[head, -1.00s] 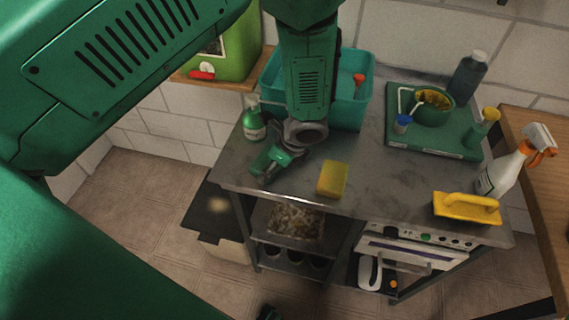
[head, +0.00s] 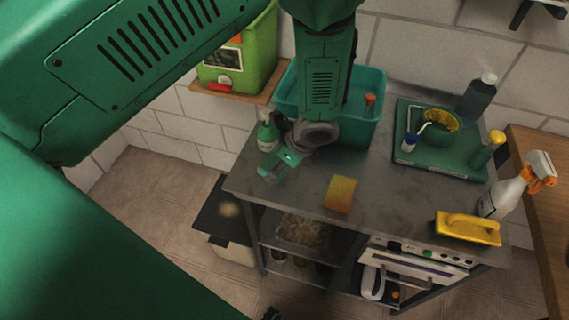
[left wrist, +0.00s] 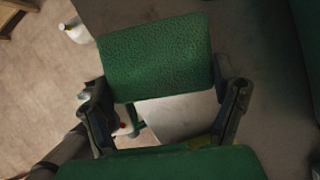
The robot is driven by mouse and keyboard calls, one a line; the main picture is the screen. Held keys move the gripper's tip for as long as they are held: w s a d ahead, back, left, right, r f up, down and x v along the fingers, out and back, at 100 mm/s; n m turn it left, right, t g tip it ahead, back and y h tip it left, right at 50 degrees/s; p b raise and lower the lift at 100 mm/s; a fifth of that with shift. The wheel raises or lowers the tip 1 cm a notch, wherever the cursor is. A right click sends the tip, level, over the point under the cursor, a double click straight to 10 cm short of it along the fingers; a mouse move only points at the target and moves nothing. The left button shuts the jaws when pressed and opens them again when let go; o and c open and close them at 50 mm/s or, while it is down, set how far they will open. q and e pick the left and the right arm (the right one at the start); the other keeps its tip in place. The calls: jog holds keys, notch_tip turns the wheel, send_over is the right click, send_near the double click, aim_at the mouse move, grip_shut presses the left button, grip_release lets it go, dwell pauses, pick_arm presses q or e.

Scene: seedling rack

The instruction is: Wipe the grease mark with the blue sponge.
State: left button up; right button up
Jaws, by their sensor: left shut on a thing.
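My left gripper (head: 277,168) is over the front left part of the grey counter (head: 300,190), close to the green spray bottle. In the left wrist view, a rough green sponge (left wrist: 157,55) sits between the finger linkages of my left gripper (left wrist: 165,100), which is shut on it. The sponge looks green, not blue. I cannot tell whether it touches the counter. A yellow sponge (head: 340,194) lies on the counter to the right of the gripper. Dark smudges show on the counter, but I cannot single out the grease mark. My right gripper is not in view.
A green bottle (head: 267,133) and teal basin (head: 362,130) stand behind the gripper. The counter's middle is clear.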

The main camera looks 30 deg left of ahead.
pick_arm(q)
jog(key=shift+r, duration=0.5)
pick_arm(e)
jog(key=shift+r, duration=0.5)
pick_arm(q)
jog(key=shift+r+p, duration=0.95)
jog(key=shift+r, duration=0.55)
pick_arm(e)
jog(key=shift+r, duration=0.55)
